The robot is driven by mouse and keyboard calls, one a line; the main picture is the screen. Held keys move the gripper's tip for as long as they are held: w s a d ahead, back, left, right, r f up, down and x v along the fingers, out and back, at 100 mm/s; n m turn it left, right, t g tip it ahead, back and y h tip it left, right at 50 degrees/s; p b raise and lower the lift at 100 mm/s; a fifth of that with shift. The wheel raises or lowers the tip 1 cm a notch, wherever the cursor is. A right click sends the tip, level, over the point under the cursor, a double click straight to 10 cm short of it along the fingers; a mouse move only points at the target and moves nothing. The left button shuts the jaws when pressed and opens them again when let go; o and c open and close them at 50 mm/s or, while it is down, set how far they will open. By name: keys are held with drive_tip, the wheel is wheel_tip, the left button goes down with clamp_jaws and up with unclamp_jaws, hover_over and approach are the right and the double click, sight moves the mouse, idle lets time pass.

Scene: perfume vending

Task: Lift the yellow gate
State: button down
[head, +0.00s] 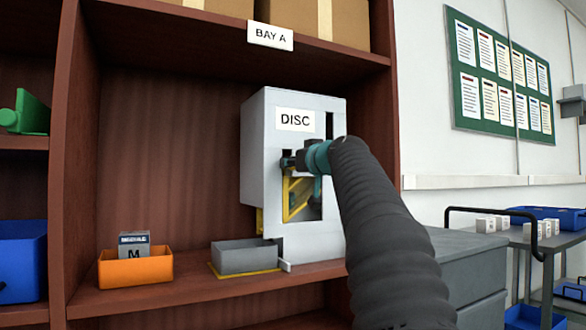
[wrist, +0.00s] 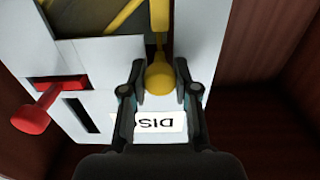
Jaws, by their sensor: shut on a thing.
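The yellow gate (head: 297,196) shows in the opening on the front of a white machine (head: 262,150) labelled DISC. In the wrist view the gate's yellow arm (wrist: 159,18) ends in a round yellow knob (wrist: 159,79). My gripper (wrist: 157,78) has its two dark fingers on either side of this knob and is shut on it. In the head view my gripper (head: 296,162) is at the machine's front, and my arm hides part of the machine's right side.
A red lever (wrist: 32,118) sticks out of the machine near a dark slot (wrist: 79,120). A grey bin (head: 244,259) stands below the machine, left of its base. An orange bin (head: 135,270) holding a box stands further left on the shelf. Shelf walls enclose the machine.

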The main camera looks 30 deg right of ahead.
wheel_tip(320, 180, up, 2)
drive_tip(key=shift+p, duration=0.3)
drive_tip(key=shift+f, duration=0.1)
drive_tip(key=c, duration=0.9)
unclamp_jaws()
drive_tip(key=shift+o, duration=0.2)
drive_tip(key=shift+s, duration=0.15)
drive_tip(key=s, duration=1.1)
drive_tip(key=shift+s+d, duration=0.2)
drive_tip(key=shift+s, duration=0.2)
